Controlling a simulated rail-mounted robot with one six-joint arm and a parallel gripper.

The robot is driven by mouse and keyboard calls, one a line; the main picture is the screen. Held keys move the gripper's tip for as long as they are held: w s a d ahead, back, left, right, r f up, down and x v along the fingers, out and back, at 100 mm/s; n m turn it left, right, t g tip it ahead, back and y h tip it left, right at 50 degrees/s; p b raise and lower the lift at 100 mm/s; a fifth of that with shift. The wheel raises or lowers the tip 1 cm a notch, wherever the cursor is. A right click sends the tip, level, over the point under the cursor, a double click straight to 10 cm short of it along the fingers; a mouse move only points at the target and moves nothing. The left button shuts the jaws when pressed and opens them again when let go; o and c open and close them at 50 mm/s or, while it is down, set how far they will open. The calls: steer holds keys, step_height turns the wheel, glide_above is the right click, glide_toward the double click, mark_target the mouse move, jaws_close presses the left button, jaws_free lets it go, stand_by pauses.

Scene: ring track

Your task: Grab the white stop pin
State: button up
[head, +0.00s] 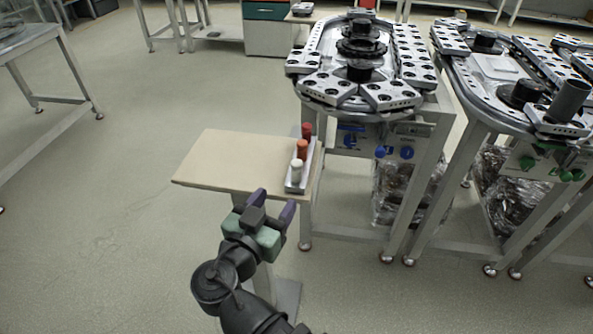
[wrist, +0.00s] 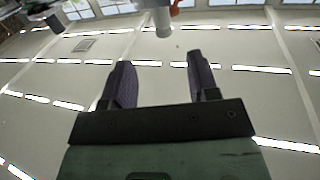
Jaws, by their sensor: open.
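A pale cylinder that looks like the white pin (wrist: 162,22) shows at the top, beyond the fingertips and cut off by the frame.
A ring track (head: 360,85) on a metal stand rises just right of the table. The table's left part is bare.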

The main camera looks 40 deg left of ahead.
mark_target(294, 173)
steer(key=w, duration=0.3)
steer(key=w+a, duration=0.1)
steer(key=w, duration=0.3)
steer(key=w+a, duration=0.1)
steer(key=w, duration=0.2)
steer(key=shift+w+a+f, duration=0.1)
steer(key=shift+w, duration=0.2)
steer(key=c, duration=1)
